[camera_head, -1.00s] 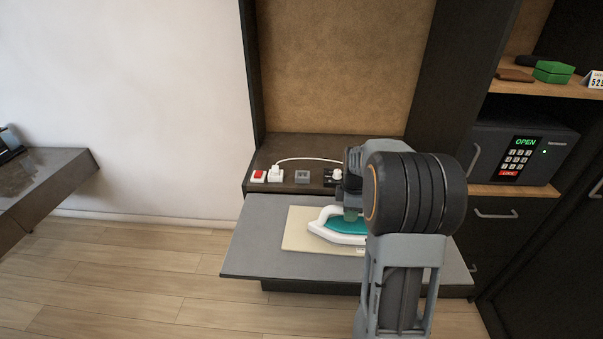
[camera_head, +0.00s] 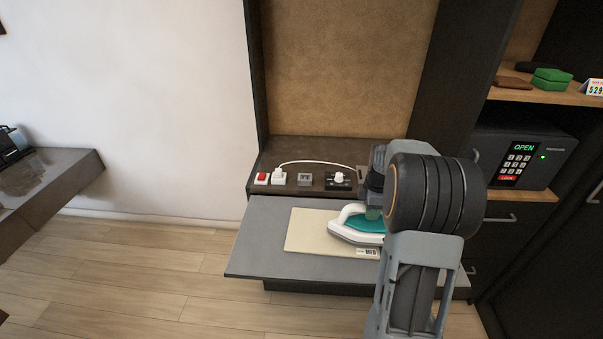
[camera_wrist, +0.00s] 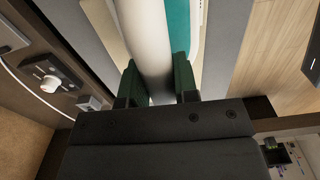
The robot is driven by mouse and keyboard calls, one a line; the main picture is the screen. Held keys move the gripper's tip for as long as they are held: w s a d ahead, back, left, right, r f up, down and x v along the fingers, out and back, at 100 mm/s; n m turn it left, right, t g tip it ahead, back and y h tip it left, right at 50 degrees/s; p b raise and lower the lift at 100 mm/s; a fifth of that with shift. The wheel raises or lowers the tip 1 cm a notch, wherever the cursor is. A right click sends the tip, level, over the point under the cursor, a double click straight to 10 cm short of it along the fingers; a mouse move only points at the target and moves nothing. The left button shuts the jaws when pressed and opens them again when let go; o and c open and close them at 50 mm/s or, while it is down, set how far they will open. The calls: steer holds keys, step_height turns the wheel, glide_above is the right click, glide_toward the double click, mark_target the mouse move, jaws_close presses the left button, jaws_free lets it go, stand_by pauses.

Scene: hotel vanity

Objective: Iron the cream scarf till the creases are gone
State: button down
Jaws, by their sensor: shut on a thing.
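The cream scarf (camera_head: 306,232) lies flat on the grey pull-out board (camera_head: 262,252), with a small printed label at its front edge. The white and teal iron (camera_head: 356,226) is on the scarf's right part, its tip pointing left. My gripper (camera_wrist: 163,85) is shut on the iron's white handle (camera_wrist: 146,35), its green fingers on both sides. My arm hides the iron's rear and the scarf's right end in the head view. No clear creases show on the visible left part of the scarf; under the iron I cannot tell.
Behind the board, a ledge holds a red switch (camera_head: 262,178), a white plug (camera_head: 279,176) with a white cord, a grey socket (camera_head: 305,180) and a black panel with a white knob (camera_head: 339,178). A safe (camera_head: 524,155) stands at right. The board's left end is clear.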

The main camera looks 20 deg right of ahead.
steer(key=shift+r+p, duration=1.75)
steer(key=shift+r, duration=1)
